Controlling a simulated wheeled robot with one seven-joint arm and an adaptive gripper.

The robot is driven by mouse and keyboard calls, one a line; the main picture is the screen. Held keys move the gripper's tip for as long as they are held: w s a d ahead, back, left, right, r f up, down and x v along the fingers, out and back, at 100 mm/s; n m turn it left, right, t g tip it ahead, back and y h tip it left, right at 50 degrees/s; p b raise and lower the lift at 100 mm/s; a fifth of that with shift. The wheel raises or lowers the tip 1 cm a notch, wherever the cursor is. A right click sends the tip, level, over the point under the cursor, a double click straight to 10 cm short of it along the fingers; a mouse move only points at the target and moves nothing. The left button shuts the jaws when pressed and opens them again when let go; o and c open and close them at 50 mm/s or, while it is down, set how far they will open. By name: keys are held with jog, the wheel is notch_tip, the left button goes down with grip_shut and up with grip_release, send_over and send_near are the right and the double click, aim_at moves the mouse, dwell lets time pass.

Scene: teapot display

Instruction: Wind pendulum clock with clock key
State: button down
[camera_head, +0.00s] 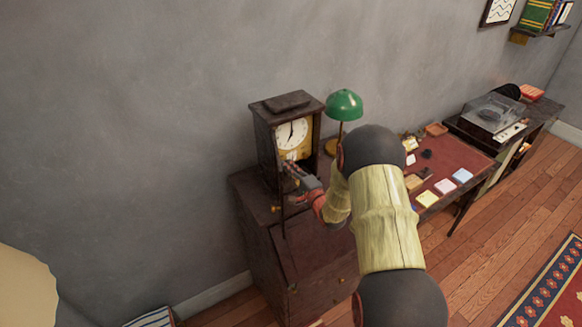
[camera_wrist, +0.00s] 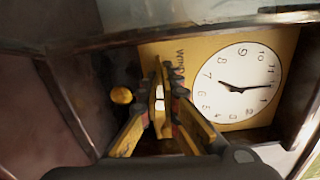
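The pendulum clock (camera_head: 291,136) is a dark wooden case with a white dial on a gold plate, standing on a dark cabinet. Its dial (camera_wrist: 238,88) is turned sideways in the wrist view, with lettering on the plate below the 6. A round gold bob (camera_wrist: 122,95) shows to the left. My gripper (camera_wrist: 167,82) reaches to the lower plate; it also shows at the clock's front in the head view (camera_head: 294,170). The fingers are close together around a small pale-gold piece, seemingly the clock key (camera_wrist: 160,97), mostly hidden by them. Contact with the plate is unclear.
A dark door edge with a small gold knob (camera_head: 275,209) stands at the clock's front left. A green lamp (camera_head: 344,105) stands close on the right. A desk (camera_head: 462,150) with small items and a record player (camera_head: 495,114) lie further right. Floor is free in front.

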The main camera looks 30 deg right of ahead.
jog(key=shift+a+r+m, duration=0.1)
jog(key=shift+a+m, duration=0.1)
jog(key=shift+m, duration=0.2)
dwell(0.4)
jog(key=shift+w+r, duration=0.15)
dwell(2.0)
jog(key=c, duration=2.2)
grip_release()
jog(key=shift+c, duration=0.2)
jog(key=shift+o, duration=1)
jog(key=shift+a, duration=0.15)
jog(key=shift+f, duration=0.2)
jog(key=s, duration=1.2)
jog(key=shift+s+d+r, duration=0.15)
jog(key=shift+s+d, duration=0.05)
jog(key=shift+d, duration=0.15)
